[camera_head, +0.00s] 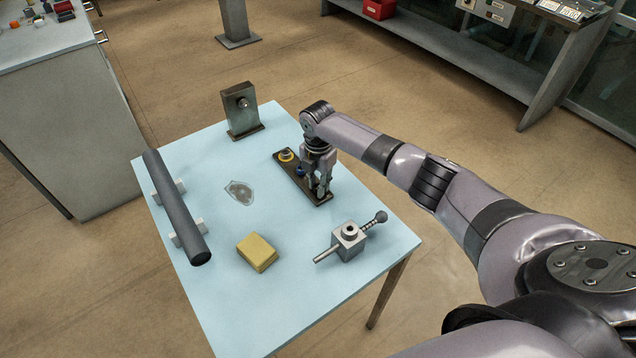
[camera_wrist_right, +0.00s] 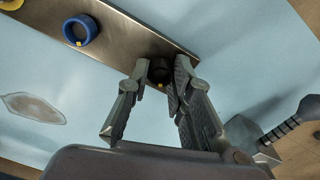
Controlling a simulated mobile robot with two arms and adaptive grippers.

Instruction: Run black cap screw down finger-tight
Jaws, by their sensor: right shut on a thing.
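My right gripper (camera_head: 321,190) is over the near end of a dark flat plate (camera_head: 291,176) on the table. In the right wrist view, its fingertips (camera_wrist_right: 160,84) are closed around the black cap screw (camera_wrist_right: 159,70), which stands at that end of the plate. In the head view the fingers hide the black screw. A blue ring-shaped cap (camera_wrist_right: 80,30) sits further along the plate, and a yellow one (camera_head: 286,155) is at the far end. How far down the black screw sits cannot be told. My left gripper is not in view.
On the light blue table (camera_head: 215,290) are a yellow block (camera_head: 257,251), a grey block with a handle rod (camera_head: 348,242), a dark cylinder on supports (camera_head: 177,205), an upright metal bracket (camera_head: 242,112) and a translucent patch (camera_head: 239,192). The near left of the tabletop is clear.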

